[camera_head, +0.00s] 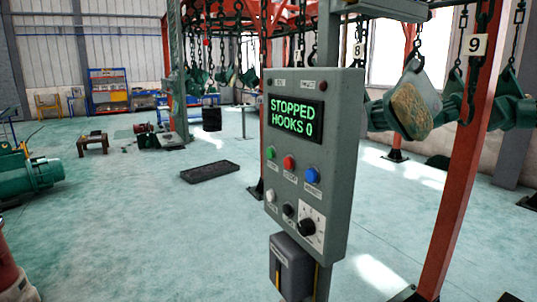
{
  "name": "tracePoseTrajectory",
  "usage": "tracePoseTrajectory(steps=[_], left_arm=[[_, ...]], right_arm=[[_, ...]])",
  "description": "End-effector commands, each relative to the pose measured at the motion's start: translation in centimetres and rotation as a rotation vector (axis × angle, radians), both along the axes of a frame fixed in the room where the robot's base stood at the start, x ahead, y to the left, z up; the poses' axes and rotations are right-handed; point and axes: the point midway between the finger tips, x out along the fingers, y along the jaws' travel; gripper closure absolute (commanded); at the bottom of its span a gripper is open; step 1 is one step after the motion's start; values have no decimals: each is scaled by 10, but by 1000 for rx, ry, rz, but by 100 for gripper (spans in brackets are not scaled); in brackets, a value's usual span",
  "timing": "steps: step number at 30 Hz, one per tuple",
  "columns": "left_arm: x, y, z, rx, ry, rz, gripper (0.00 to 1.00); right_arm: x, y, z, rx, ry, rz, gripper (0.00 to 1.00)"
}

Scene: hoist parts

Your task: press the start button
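A grey control panel (344,150) stands on a post to the right of the middle, turned partly to the left. Its screen (296,118) reads "STOPPED HOOKS 0" in green. Below the screen are a green button (271,153), a red button (290,162) and a blue button (312,175), all uncovered. Their small labels are hard to read; the green one is the likely start button. A lower row has a white button (270,195), a black button (288,209) and a dial (306,227). Neither of my grippers is in view.
A grey box (291,270) hangs below the panel. A red steel post (462,150) stands to the right, with chains and hanging parts (412,105) behind. A black tray (210,171) lies on the floor. A green machine (30,175) is at left. The floor left of the panel is largely clear.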

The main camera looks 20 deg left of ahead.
Motion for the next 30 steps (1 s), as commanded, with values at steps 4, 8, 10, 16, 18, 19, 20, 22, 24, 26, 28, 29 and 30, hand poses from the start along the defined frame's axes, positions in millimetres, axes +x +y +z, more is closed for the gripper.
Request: tracePoseTrajectory(steps=[4,8,10,16,18,19,20,22,24,26,28,29,30], left_arm=[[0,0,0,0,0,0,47],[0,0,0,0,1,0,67],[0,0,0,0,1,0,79],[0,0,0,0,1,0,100],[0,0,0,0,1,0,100],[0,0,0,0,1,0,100],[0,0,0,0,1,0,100],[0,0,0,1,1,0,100],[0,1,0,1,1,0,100],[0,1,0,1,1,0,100],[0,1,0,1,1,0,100],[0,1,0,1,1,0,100],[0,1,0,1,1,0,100]], right_arm=[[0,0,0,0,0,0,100],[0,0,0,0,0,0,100],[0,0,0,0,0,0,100],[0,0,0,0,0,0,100],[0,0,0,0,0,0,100],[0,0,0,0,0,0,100],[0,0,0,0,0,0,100],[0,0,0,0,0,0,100],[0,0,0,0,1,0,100],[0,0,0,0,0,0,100],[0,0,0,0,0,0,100],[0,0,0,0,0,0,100],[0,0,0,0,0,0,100]])
